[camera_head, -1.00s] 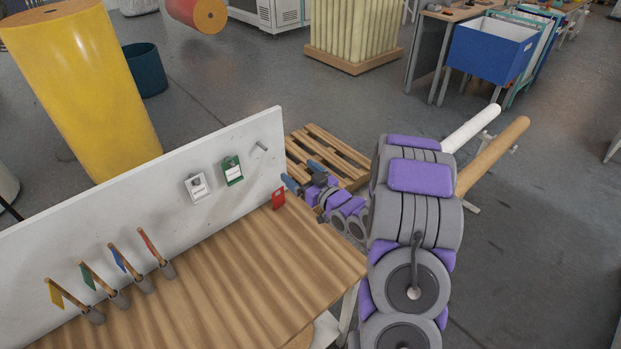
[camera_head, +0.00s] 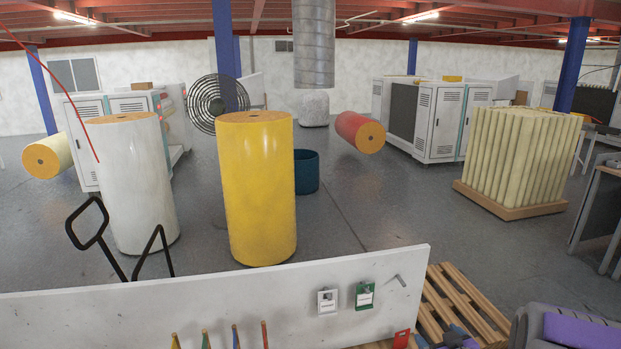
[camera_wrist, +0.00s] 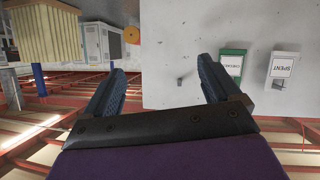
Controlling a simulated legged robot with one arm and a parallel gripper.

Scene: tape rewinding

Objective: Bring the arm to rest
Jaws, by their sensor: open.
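My gripper (camera_wrist: 162,74) is open and empty in the wrist view, its two dark ridged fingers well apart. That view is upside down; a white upright board lies beyond the fingers. In the head view, part of my purple and grey arm (camera_head: 578,328) shows at the bottom right corner. Blue parts at the arm's far end show low beside the pallet, but most of the arm is cut off below the frame.
A red card (camera_head: 401,338) is below. A wooden pallet (camera_head: 462,310) lies behind. Yellow (camera_head: 260,190) and white (camera_head: 130,190) rolls stand beyond.

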